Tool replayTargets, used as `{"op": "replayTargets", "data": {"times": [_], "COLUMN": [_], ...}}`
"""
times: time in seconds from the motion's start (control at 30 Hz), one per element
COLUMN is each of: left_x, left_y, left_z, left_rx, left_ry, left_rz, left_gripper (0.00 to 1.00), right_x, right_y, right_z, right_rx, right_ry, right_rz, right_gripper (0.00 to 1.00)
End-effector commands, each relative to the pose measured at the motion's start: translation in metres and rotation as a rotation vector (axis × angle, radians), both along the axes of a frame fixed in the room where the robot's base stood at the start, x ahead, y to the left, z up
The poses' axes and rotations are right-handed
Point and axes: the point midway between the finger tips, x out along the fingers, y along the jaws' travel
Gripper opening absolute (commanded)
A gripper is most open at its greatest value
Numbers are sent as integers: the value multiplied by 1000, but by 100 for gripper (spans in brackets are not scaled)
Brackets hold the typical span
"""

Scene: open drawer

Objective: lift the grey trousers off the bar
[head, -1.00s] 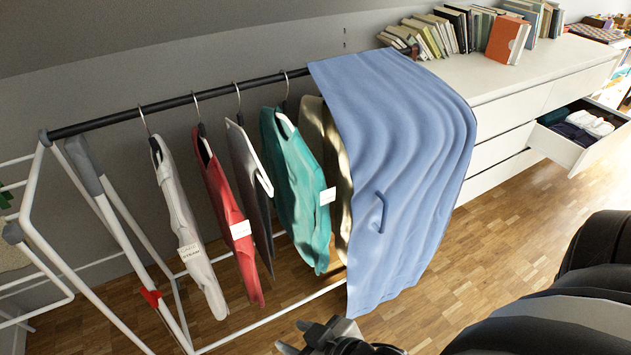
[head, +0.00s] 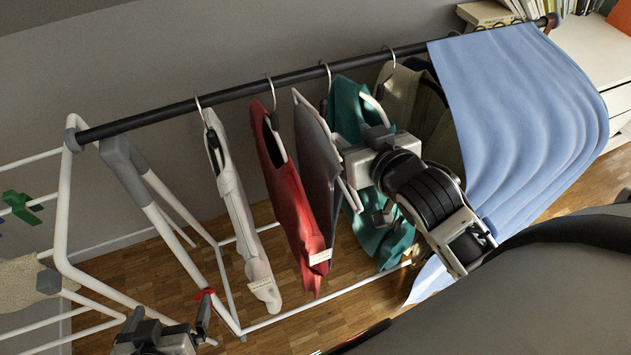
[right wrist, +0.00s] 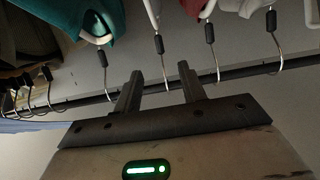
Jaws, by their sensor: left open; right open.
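The grey trousers (head: 316,150) hang from a hanger on the dark bar (head: 250,90), between a red garment (head: 290,185) and a teal garment (head: 347,105). My right gripper (head: 345,168) is open and empty in front of them, covering part of the trousers and the teal garment. In the right wrist view, my open right gripper (right wrist: 160,70) points at the bar (right wrist: 235,76), and one hanger's hook appears between its fingers; contact cannot be told. My left gripper (head: 170,318) is open and empty, low at the lower left, away from the trousers.
A white garment (head: 240,195) hangs left of the red one. A beige garment (head: 398,92) and a blue cloth (head: 525,105) are on the bar to the right. The white rack frame (head: 65,200) stands at left. A white dresser (head: 600,60) is at right.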

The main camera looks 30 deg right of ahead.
Motion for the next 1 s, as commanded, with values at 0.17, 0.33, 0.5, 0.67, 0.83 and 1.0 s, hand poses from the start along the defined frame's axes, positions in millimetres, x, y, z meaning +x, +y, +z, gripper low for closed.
{"op": "replayTargets", "data": {"times": [0.17, 0.33, 0.5, 0.67, 0.83, 1.0], "left_x": [-8, -10, -9, -6, -3, -2], "left_y": [0, 0, 0, 0, 0, 0], "left_z": [-5, -6, -6, -3, -1, 0], "left_rx": [0, 0, 0, 0, 0, 0], "left_ry": [20, 24, 22, 16, 9, 5], "left_rz": [0, 0, 0, -1, -1, 0], "left_gripper": [100, 100, 100, 100, 100, 100], "right_x": [38, 67, 80, 93, 117, 128], "right_y": [-2, -3, -4, -6, -10, -10], "right_z": [-16, -29, -34, -38, -48, -53], "right_rx": [0, -1, 1, -1, -1, 0], "right_ry": [-1, 1, 1, 2, 2, 2], "right_rz": [2, 4, 4, 4, 4, 5], "right_gripper": [41, 41, 41, 41, 41, 41]}}
